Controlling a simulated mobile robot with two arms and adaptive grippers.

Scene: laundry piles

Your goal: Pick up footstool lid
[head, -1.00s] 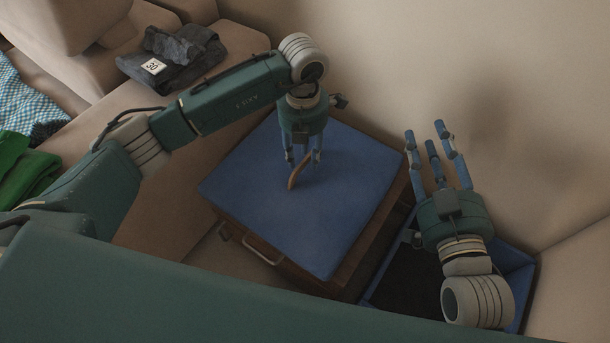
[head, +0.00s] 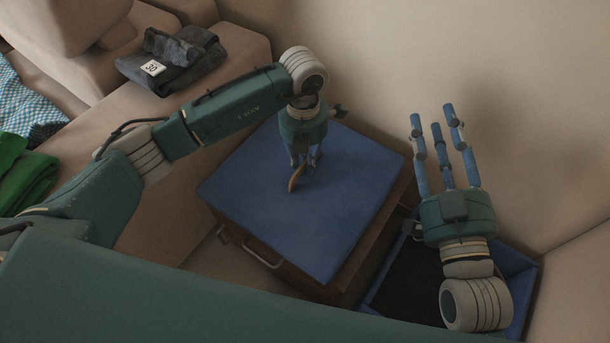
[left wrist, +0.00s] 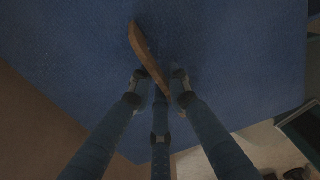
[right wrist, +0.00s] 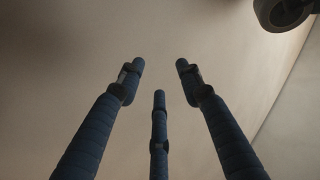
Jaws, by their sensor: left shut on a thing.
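The footstool lid (head: 330,220) is a blue padded square on top of a dark wooden footstool (head: 290,278). A curved brown handle (head: 296,178) stands up from the lid's middle; it also shows in the left wrist view (left wrist: 148,55). The lid sits on the footstool. My right gripper (head: 437,118) is open and empty, its fingers spread and pointing up, right of the footstool.
A blue bin (head: 518,290) with a dark inside stands right of the footstool, partly under my right arm. A couch (head: 160,115) on the left holds dark folded clothes (head: 185,65) with a "30" tag and a green cloth (head: 30,170). A wall is close behind.

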